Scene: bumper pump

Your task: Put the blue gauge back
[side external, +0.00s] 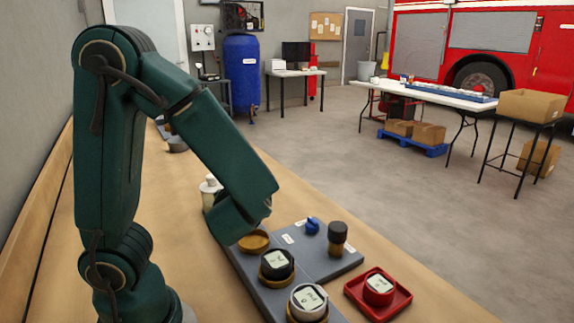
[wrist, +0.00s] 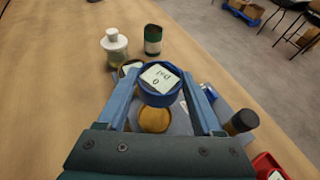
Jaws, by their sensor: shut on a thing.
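The blue gauge (wrist: 158,84) has a white face with dark print and sits between the fingertips of my gripper (wrist: 159,79). My gripper is shut on it. In the wrist view, an empty-looking round brass seat (wrist: 155,120) shows just below the gauge in the picture, between the fingers. In the side view, this brass seat (side external: 254,241) is on the grey plate (side external: 291,252), close by my gripper. The blue gauge is hidden behind my arm in the side view, so its height over the plate cannot be told.
A black gauge (side external: 277,262) and a pale-rimmed gauge (side external: 309,299) sit in brass seats. A blue knob (side external: 312,226) and a black-capped brass fitting (side external: 337,237) stand behind. A red gauge (side external: 379,288) is in a red tray (side external: 363,305). A white-capped bottle (wrist: 114,45) and green can (wrist: 153,40) stand beyond.

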